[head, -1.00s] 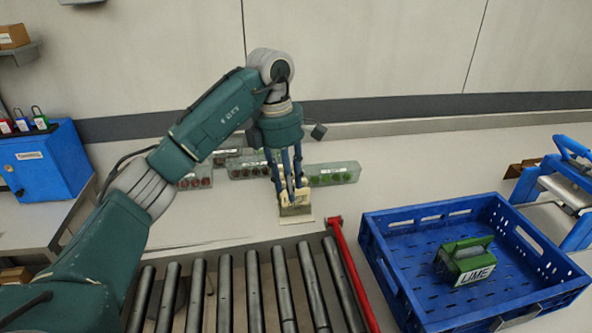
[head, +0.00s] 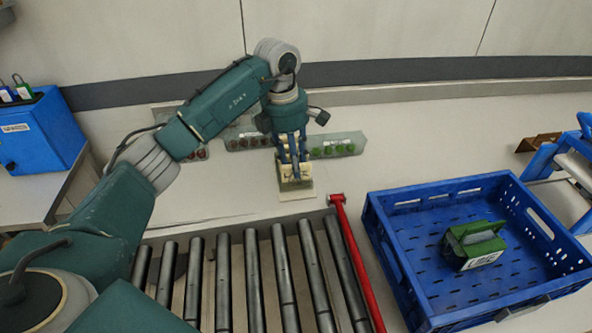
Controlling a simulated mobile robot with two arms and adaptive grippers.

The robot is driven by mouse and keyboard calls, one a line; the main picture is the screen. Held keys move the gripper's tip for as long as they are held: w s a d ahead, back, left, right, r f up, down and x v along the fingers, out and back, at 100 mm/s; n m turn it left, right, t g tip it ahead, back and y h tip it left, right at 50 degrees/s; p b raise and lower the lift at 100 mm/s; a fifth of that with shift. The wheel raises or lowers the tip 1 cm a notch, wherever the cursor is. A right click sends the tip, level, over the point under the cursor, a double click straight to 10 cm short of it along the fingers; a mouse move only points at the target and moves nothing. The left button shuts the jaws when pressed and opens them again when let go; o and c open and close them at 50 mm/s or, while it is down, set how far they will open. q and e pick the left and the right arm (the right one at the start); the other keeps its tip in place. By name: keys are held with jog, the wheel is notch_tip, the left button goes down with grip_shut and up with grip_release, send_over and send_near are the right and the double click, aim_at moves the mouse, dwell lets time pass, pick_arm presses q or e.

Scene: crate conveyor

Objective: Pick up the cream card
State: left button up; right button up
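A cream card (head: 303,173) shows as a pale flat patch on the grey table, beside and partly behind my fingertips. My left gripper (head: 295,177) points straight down over it, its blue fingers ending in pale tips. A small olive-tan block (head: 297,186) shows at the fingertips, low over the table or touching it. The fingers and block hide part of the card. I cannot tell whether the fingers are closed on anything. My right gripper is out of view.
A blue crate (head: 385,243) at the right holds a green case (head: 470,246) with a white label. A red bar (head: 355,255) edges the roller conveyor (head: 252,270) in front. Clear trays with green pieces (head: 336,146) and red pieces (head: 247,141) stand behind the gripper.

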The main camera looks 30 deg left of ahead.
pick_arm(q)
jog(key=shift+w+d+f, duration=0.1)
jog(key=shift+d+f, duration=0.05)
jog(key=shift+f, duration=1.35)
jog(key=shift+c, duration=0.5)
jog(key=c, duration=0.5)
